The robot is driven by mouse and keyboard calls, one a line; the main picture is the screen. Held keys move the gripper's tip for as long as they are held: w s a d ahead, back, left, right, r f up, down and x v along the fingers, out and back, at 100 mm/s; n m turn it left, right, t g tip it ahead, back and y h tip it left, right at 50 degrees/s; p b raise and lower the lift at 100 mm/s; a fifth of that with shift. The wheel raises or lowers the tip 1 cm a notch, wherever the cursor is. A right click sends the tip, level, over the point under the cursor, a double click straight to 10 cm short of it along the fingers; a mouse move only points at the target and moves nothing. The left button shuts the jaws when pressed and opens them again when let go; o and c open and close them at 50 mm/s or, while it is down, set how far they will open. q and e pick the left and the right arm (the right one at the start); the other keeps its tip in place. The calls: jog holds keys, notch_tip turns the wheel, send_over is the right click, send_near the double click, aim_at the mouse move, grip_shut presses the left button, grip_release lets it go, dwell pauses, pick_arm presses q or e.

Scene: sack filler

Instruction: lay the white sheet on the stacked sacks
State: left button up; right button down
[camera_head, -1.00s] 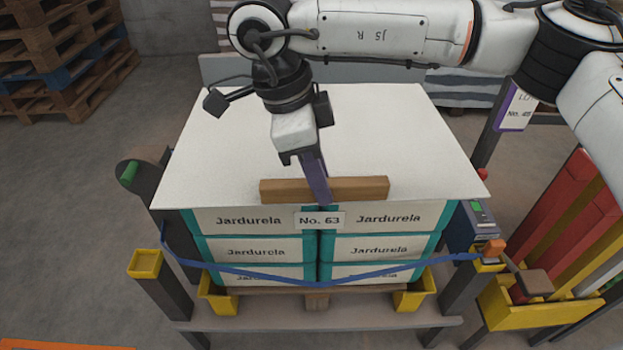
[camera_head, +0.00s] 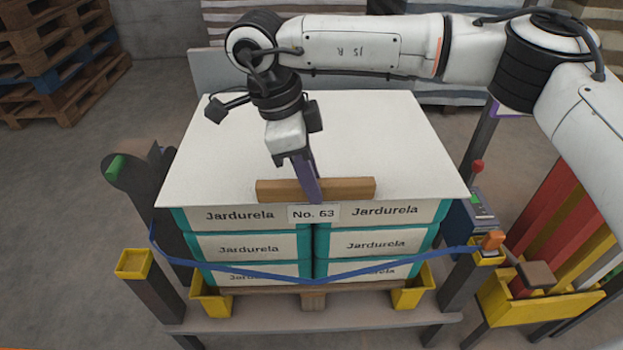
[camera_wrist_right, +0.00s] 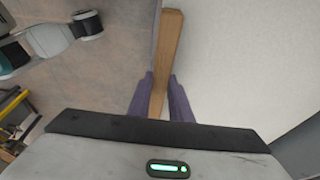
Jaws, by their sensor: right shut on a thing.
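The white sheet (camera_head: 390,135) lies flat over the top of the stacked sacks (camera_head: 245,245) in the head view, its front edge reaching slightly past them. A wooden bar (camera_head: 345,188) runs along the sheet's front edge. My right gripper (camera_head: 308,188) points down and is shut on the bar near its middle. In the right wrist view the purple fingers (camera_wrist_right: 160,98) stand on both sides of the bar (camera_wrist_right: 170,45), with the sheet (camera_wrist_right: 215,60) to its right. I cannot tell whether the sheet touches the sacks everywhere.
A blue strap (camera_head: 320,276) hangs across the front of the stack. Yellow corner cups (camera_head: 134,263) and dark posts stand around it. A yellow bin (camera_head: 535,300) with coloured boards is at the right. Wooden pallets (camera_head: 60,60) are at the back left.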

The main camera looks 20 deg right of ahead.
jog(key=c, duration=1.5)
grip_release()
jog(key=shift+c, duration=0.2)
jog(key=p+v, duration=0.1)
jog(key=v, duration=0.9)
jog(key=shift+r, duration=0.25)
